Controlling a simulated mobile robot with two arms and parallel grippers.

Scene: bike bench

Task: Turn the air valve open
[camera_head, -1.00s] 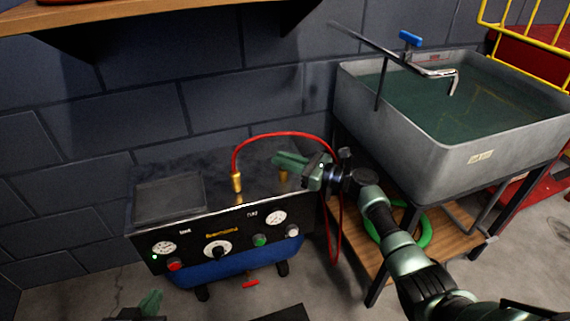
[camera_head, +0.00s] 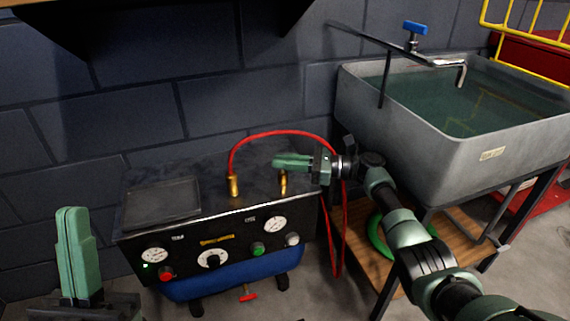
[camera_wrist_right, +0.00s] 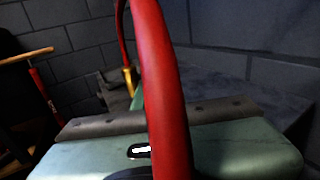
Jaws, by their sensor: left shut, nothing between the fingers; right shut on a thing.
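A compressor unit with a black front panel (camera_head: 185,262) and a blue tank (camera_head: 235,283) stands by the wall. A small red handle (camera_head: 248,297) sits below the tank; I cannot tell whether it is the air valve. Two brass fittings rise from the top: the left one (camera_head: 233,187) carries a red hose, and the right one (camera_head: 283,182) is under my right gripper (camera_head: 279,161). The right gripper is shut, apparently on the right brass fitting; the contact is hidden. My left gripper (camera_head: 71,211) is shut, empty and upright at the lower left, apart from the unit.
The red hose (camera_head: 285,133) arches over the right gripper and crosses close in front of the right wrist view (camera_wrist_right: 165,90). A grey sink (camera_head: 450,160) of water stands right, above a wooden shelf (camera_head: 455,235) with a green coil (camera_head: 378,235). A shelf overhangs the upper left.

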